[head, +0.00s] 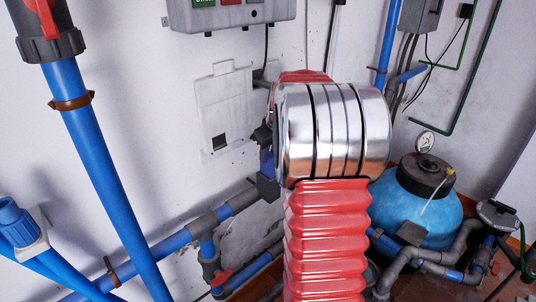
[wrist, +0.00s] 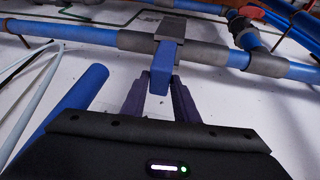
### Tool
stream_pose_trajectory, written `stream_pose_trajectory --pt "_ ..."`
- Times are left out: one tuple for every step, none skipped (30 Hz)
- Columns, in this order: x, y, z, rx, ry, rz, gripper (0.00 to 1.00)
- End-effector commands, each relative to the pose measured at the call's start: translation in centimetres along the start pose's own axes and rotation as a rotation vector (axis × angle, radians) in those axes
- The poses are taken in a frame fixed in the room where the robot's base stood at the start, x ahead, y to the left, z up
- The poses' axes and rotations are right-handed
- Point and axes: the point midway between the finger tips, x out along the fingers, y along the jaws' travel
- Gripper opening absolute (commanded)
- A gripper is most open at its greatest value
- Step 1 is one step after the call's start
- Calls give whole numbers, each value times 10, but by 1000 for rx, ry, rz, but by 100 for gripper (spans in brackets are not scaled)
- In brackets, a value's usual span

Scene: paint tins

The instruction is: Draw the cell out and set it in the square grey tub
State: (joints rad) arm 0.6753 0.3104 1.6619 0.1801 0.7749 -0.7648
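The cell (wrist: 159,82) is a blue block standing out of a grey holder (wrist: 182,27) on the wall piping in the wrist view. In the head view the blue cell (head: 266,161) shows just left of my arm, above the grey holder (head: 268,187). My gripper (wrist: 162,82) has its two dark fingers spread on either side of the cell's free end. I cannot tell whether they touch it. In the head view my gripper is mostly hidden behind my arm. I see no square grey tub in either view.
Blue pipes (head: 104,180) with grey joints run along the white wall. A blue pressure vessel (head: 430,215) with a gauge stands at the right. A grey control box (head: 230,14) hangs above. A loose blue pipe (wrist: 70,105) lies left of my gripper in the wrist view.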

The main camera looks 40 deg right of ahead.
Motion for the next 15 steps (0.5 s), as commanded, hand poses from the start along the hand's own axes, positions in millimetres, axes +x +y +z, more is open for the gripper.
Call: stream_pose_trajectory --pt "0 0 0 0 0 1 21" --pt "0 0 0 0 0 1 19" --pt "0 0 0 0 0 1 16" --pt "0 0 0 0 0 1 14" --pt "0 0 0 0 0 1 12" --pt "0 0 0 0 0 1 9" --pt "0 0 0 0 0 1 7" --pt "0 0 0 0 0 1 5" --pt "0 0 0 0 0 1 2" --pt "0 0 0 0 0 1 0" --pt "0 0 0 0 0 1 0" --pt "0 0 0 0 0 1 0" --pt "0 1 0 0 0 1 0" --pt "-1 1 0 -1 1 2 0" --pt "-1 1 -1 -1 1 2 0"
